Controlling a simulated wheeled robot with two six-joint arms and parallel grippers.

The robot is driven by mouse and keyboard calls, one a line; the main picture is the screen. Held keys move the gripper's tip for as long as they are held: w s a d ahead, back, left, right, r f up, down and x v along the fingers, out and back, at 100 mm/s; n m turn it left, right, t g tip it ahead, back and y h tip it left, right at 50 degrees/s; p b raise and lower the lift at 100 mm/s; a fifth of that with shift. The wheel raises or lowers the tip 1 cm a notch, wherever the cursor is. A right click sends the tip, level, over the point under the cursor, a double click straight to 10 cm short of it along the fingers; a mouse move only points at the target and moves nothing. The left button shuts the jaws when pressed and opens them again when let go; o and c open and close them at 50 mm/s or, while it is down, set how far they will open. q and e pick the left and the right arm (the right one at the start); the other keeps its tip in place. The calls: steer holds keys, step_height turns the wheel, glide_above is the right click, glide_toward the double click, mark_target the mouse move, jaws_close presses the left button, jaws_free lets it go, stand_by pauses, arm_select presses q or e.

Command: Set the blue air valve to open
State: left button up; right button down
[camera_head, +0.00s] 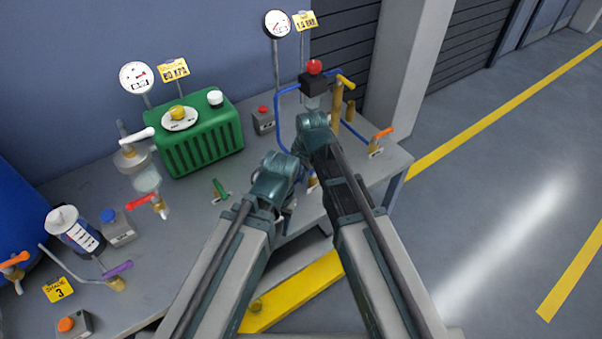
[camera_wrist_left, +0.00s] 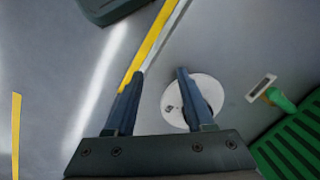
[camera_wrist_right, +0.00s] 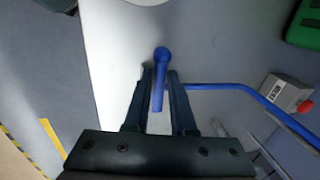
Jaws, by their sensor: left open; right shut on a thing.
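The blue air valve's handle (camera_wrist_right: 158,82) shows in the right wrist view, as a straight blue lever with a round end. It lies lengthwise between the two fingers of my right gripper (camera_wrist_right: 160,76), which is shut on it. In the head view my arms hide the blue handle. My left gripper (camera_wrist_left: 160,75) is open and empty. In the left wrist view a round white disc (camera_wrist_left: 176,101) lies beyond its fingers, and a green valve handle (camera_wrist_left: 283,101) is off to the right.
The green tank (camera_head: 200,138) stands left of my arms on the grey bench (camera_head: 190,215). A blue pipe (camera_wrist_right: 225,87) runs beside my right gripper. A grey box with a red button (camera_wrist_right: 286,92) is nearby. An orange-handled valve (camera_head: 382,134) sits at the bench's right end.

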steer(key=shift+d, duration=0.1)
steer(key=n, duration=0.2)
steer(key=s+d+n, duration=0.1)
steer(key=n, duration=0.1)
steer(key=shift+d+g+y, duration=0.15)
steer(key=shift+g+y, duration=0.15)
steer(key=shift+w+d+n+g, duration=0.1)
steer(key=shift+d+n+g, duration=0.55)
steer(key=shift+n, duration=1.65)
steer(key=shift+w+d+n+g, duration=0.15)
steer(key=shift+d+n, duration=1.05)
steer(key=shift+n, duration=1.1)
steer(key=shift+s+d+n+g, duration=0.1)
steer(key=shift+d+n+g, duration=0.55)
steer(key=shift+n, duration=1.65)
steer(key=shift+w+d+t, duration=0.1)
steer(key=shift+d+t, duration=0.15)
steer(key=shift+d, duration=0.05)
steer(key=c, duration=0.8)
jaws_free()
steer(key=shift+o, duration=0.2)
